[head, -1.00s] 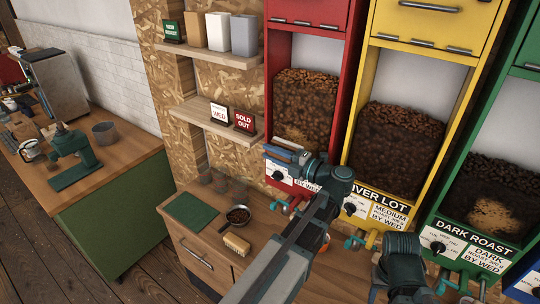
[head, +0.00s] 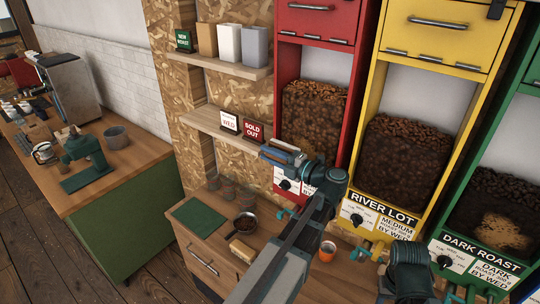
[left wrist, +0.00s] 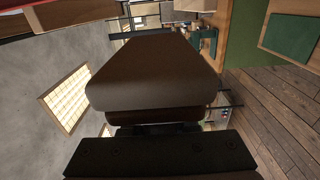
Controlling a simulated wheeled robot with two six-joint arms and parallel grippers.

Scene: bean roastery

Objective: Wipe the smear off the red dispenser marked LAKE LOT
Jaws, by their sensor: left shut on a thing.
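The red dispenser (head: 361,80) stands left of the yellow one, beans behind its clear front. My left gripper and arm cover much of its white label (head: 281,182), so the name cannot be read. A paler patch shows low on the bean window; I cannot tell if it is the smear. My left gripper (head: 285,157) is in front of the dispenser just below the window, shut on a brown pad. The brown pad (left wrist: 155,75) fills the middle of the left wrist view. I cannot tell whether it touches the dispenser. My right gripper is out of view; part of my right arm shows at the bottom.
The yellow RIVER LOT dispenser (head: 372,85) and green DARK ROAST dispenser (head: 520,120) stand to the right. On the counter are a green mat (head: 198,218), a pan (head: 246,226), a brush (head: 241,249) and an orange cup (head: 327,251). Shelves with signs (head: 253,131) are at left.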

